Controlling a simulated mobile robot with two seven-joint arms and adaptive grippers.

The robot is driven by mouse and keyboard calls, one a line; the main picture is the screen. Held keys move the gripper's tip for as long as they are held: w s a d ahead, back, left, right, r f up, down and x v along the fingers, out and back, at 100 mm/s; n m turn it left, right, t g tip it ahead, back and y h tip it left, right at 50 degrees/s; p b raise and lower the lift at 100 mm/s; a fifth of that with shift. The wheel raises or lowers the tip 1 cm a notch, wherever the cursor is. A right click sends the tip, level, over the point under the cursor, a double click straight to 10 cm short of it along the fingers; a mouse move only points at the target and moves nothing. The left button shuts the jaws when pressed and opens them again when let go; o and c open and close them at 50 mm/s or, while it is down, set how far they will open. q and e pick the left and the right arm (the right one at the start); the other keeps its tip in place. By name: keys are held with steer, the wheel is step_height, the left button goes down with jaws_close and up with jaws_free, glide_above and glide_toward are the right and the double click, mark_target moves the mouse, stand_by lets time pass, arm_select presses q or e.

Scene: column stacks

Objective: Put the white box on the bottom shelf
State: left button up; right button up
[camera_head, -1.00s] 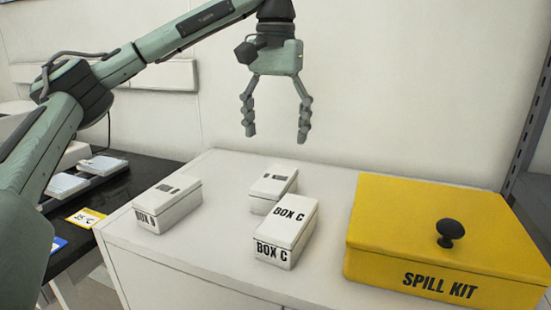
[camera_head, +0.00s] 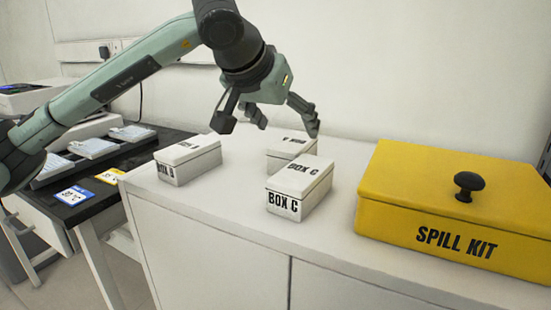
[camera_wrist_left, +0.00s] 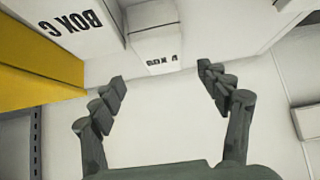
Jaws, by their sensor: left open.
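Three white lidded boxes stand on the white cabinet top. The rear box (camera_head: 290,148) shows in the left wrist view (camera_wrist_left: 155,42) with a label that seems to read BOX A. BOX C (camera_head: 300,186) stands in front of it and also shows in the left wrist view (camera_wrist_left: 68,22). No bottom shelf can be made out. My right gripper is out of view.
A yellow SPILL KIT box (camera_head: 450,205) with a black knob fills the cabinet's right side. The white cabinet (camera_head: 215,235) has free top along its front edge. A dark bench (camera_head: 85,205) with devices and coloured cards stands left. The wall is close behind.

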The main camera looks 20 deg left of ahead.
mark_target(294, 140)
arm_select(q)
steer(key=x, duration=0.2)
steer(key=shift+w+f, duration=0.3)
steer(key=x, duration=0.4)
steer(key=shift+w+a+f+p, duration=0.1)
steer(key=shift+w+f+p, duration=0.1)
steer(key=shift+p, duration=0.1)
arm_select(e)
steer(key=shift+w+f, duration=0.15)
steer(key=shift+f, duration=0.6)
arm_select(q)
steer(key=shift+c, duration=0.3)
steer(key=c, duration=1)
steer(key=shift+r, duration=0.15)
steer(key=c, duration=0.5)
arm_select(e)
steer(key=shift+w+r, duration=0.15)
